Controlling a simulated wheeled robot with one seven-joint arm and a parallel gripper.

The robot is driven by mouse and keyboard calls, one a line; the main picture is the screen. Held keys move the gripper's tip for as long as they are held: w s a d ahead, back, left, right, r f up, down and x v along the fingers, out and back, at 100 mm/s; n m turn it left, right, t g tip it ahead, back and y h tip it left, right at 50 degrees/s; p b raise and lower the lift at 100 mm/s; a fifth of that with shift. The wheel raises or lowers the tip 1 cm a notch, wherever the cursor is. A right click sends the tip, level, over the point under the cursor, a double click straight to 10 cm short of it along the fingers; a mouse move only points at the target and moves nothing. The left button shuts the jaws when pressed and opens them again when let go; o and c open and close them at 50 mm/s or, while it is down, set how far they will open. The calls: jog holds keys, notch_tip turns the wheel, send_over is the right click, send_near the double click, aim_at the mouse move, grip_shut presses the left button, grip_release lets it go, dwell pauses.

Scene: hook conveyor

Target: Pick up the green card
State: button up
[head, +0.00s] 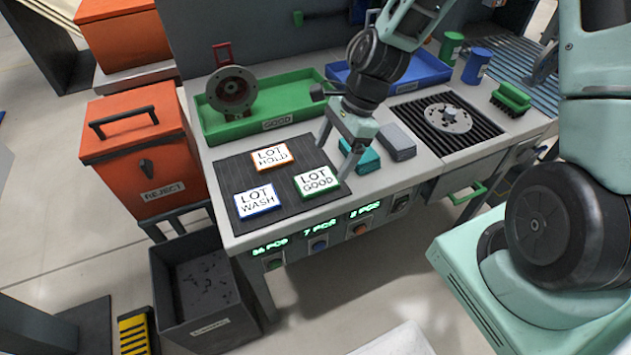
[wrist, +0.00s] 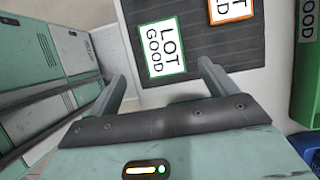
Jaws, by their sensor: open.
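The green card (head: 317,181), a white card with a green border reading "LOT GOOD", lies flat on the dark mat (head: 300,208) at its right front. In the wrist view the green card (wrist: 165,47) shows ahead of the fingers, and nothing lies between them. My gripper (head: 336,158) is open and empty, above the bench just right of the green card; its fingers also show in the wrist view (wrist: 162,85). The orange card (head: 270,157), "LOT HOLD", lies behind it. The blue card (head: 257,200), "LOT WASH", lies to its left.
A green tray (head: 290,112) with a round metal part stands behind the mat. Teal and grey blocks (head: 396,142) lie right of my gripper. An orange reject bin (head: 140,150) stands left of the bench. The mat between the cards is bare.

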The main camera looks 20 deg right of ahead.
aim_at(317, 180)
jog(key=shift+w+x, duration=0.1)
jog(key=shift+x, duration=1.6)
jog(key=shift+w+x, duration=0.15)
jog(key=shift+x, duration=1.55)
jog(key=shift+r, duration=0.1)
jog(key=shift+a, duration=0.1)
jog(key=c, duration=1.1)
